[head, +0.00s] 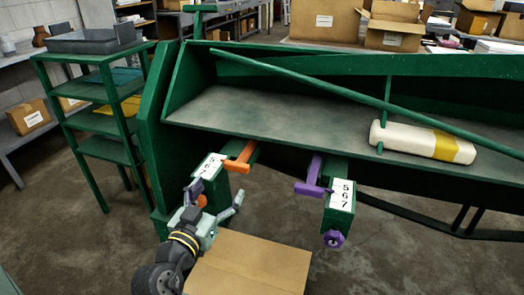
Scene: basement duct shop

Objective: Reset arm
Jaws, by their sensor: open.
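My gripper (217,197) shows in the head view at the lower left of centre, with its fingers spread apart and nothing seen between them. It is in front of a green block (212,180) with a white label, fixed below the front edge of the green bench (260,113). An orange handle (239,164) sticks out near that block. One finger overlaps the block in the picture; I cannot tell whether they touch. A brown cardboard box (255,268) is just below and right of my gripper.
A second green block (339,200) with numbers has a purple handle (310,182) and purple knob (333,239). A white roll with a yellow band (422,142) lies on the bench under a slanted green bar (330,90). A green shelf rack (95,108) stands left.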

